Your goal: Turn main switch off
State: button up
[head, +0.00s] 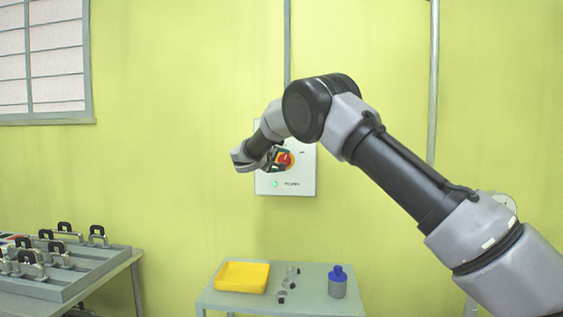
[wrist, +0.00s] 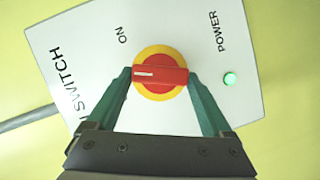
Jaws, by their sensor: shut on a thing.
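The main switch is a red rotary knob (wrist: 168,75) on a yellow disc (wrist: 160,58), mounted on a white wall panel (wrist: 245,85). In the wrist view its white mark points left, near the printed "ON". A green power light (wrist: 229,79) is lit on the panel. My gripper (wrist: 160,82) has its green fingers on the two ends of the red handle and is shut on it. In the head view my gripper (head: 268,160) is at the panel (head: 300,180), and the red knob (head: 285,159) shows just beside the fingers. The panel's left part is hidden by my arm.
A small table (head: 315,287) below the panel holds a yellow tray (head: 243,277), a blue-capped bottle (head: 338,284) and several small parts. A grey conduit (head: 287,45) runs up the wall.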

jog(key=shift+a+f+n+t+h, duration=0.1)
jog(key=shift+n+t+h, duration=0.2)
jog(key=shift+n, duration=0.7)
jog(key=shift+f+n+t+h, duration=0.15)
jog(key=shift+n+t, duration=0.25)
jog(key=shift+n, duration=0.6)
jog(key=o, duration=1.1)
jog(key=shift+o, duration=0.2)
jog(key=v, duration=1)
jog(key=shift+s+a, duration=0.15)
jog(key=shift+s, duration=0.25)
